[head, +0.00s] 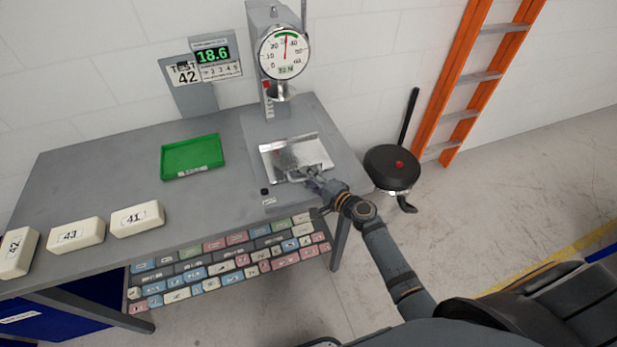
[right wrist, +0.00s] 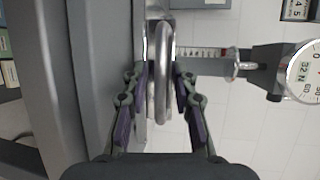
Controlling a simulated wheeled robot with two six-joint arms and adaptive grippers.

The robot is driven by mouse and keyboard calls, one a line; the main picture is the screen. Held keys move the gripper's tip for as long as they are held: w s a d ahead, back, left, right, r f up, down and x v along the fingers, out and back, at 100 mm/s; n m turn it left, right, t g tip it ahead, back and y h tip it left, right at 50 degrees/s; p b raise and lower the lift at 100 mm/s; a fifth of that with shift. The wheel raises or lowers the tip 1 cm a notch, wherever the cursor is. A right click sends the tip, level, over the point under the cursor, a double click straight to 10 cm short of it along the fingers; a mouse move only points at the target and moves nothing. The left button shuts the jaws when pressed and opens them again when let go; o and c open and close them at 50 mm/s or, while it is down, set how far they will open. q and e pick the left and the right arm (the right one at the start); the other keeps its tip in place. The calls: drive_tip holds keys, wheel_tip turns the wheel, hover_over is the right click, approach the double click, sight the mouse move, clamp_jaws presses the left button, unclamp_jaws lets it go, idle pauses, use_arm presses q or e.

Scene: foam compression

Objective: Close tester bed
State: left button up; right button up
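The tester bed (head: 290,152) is a shiny metal tray under the press plate (head: 281,92) of the compression tester, and no foam block shows on it. A looped metal handle (right wrist: 162,70) is at its front edge. My right gripper (head: 308,177) is at this handle. In the right wrist view its two fingers (right wrist: 160,90) stand on either side of the handle, with narrow gaps showing, so it looks open around it. The tester has a round dial gauge (head: 285,52). My left gripper is not in view.
Cream blocks marked 41 (head: 138,218), 43 (head: 76,235) and 42 (head: 17,252) lie along the left front of the grey table (head: 100,170). A green tray (head: 193,157) lies between. A "TEST 42" sign and an 18.6 display (head: 212,56) stand behind. A black stool (head: 391,166) is at right.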

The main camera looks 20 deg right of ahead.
clamp_jaws()
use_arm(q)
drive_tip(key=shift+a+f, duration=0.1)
